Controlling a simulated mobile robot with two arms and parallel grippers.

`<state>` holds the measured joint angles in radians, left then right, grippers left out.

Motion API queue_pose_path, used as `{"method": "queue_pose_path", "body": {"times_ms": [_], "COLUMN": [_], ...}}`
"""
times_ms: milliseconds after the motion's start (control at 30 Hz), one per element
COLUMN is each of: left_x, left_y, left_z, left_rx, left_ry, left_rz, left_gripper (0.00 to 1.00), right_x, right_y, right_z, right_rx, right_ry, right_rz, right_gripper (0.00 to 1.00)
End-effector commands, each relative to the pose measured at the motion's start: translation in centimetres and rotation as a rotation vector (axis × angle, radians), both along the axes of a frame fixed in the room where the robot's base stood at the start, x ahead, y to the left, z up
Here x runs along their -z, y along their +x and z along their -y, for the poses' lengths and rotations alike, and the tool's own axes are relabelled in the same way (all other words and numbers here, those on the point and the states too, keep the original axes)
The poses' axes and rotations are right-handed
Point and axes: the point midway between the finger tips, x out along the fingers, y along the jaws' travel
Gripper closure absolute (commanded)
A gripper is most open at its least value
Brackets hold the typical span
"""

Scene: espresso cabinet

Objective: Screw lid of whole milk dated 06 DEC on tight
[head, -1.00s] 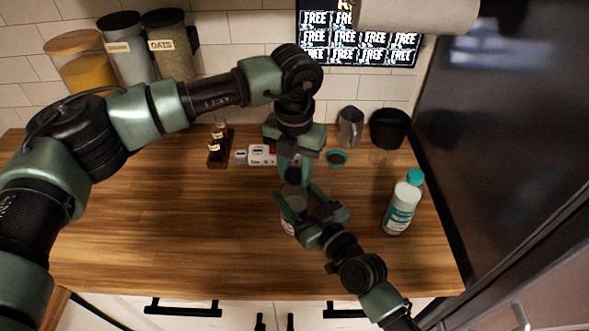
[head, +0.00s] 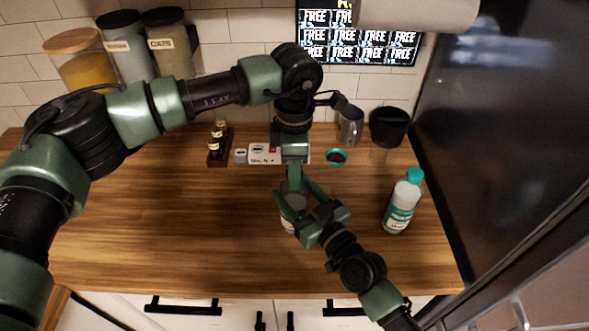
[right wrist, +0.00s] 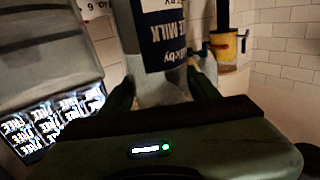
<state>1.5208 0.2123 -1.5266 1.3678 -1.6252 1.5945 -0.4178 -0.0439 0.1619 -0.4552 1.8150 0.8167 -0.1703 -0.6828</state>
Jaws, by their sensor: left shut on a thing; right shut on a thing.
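The milk bottle (head: 288,217) stands on the wooden counter, mostly hidden behind my grippers. In the right wrist view its pale body and dark blue label (right wrist: 163,40) with "MILK" lettering show; no date is readable. My right gripper (head: 294,207) is shut around the bottle's body from the front right. Its fingers also flank the bottle in the right wrist view (right wrist: 160,92). My left gripper (head: 294,176) points down from above and is shut on the lid at the bottle's top. The lid itself is hidden now, so I cannot tell how it sits.
A second bottle with a teal cap (head: 402,205) stands to the right. The left counter is clear.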

Motion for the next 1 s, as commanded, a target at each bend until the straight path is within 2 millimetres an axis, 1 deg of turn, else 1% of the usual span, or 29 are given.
{"method": "queue_pose_path", "body": {"times_ms": [200,233,267,300,567,667,767,1000], "left_x": [0.0,0.0,0.0,0.0,0.0,-0.3,-1.2,-4.3], "left_y": [0.1,0.1,0.1,0.1,0.0,0.1,0.1,0.1], "left_z": [-0.1,-0.1,-0.1,-0.1,0.0,0.0,0.0,0.0], "left_rx": [-0.004,-0.004,-0.004,-0.005,-0.005,-0.005,-0.005,-0.005], "left_ry": [0.002,0.002,0.002,0.002,0.000,0.000,-0.001,-0.001], "left_rz": [0.001,0.001,0.001,0.001,0.001,0.001,0.002,0.002], "left_gripper": [1.00,0.59,0.50,0.45,0.45,0.45,0.45,0.45], "right_x": [0.1,0.1,0.1,0.1,0.1,0.1,0.1,0.1], "right_y": [0.0,0.0,0.0,0.0,0.0,0.0,0.0,0.0], "right_z": [0.0,0.0,0.0,0.0,0.0,0.0,0.0,0.0], "right_rx": [0.000,0.000,0.000,0.000,0.000,0.000,0.000,0.000], "right_ry": [-0.001,-0.001,-0.001,-0.001,-0.002,-0.002,-0.002,-0.002], "right_rz": [-0.002,-0.002,-0.002,-0.002,-0.001,-0.001,-0.001,-0.001], "right_gripper": [1.00,1.00,1.00,1.00,1.00,1.00,1.00,1.00]}}
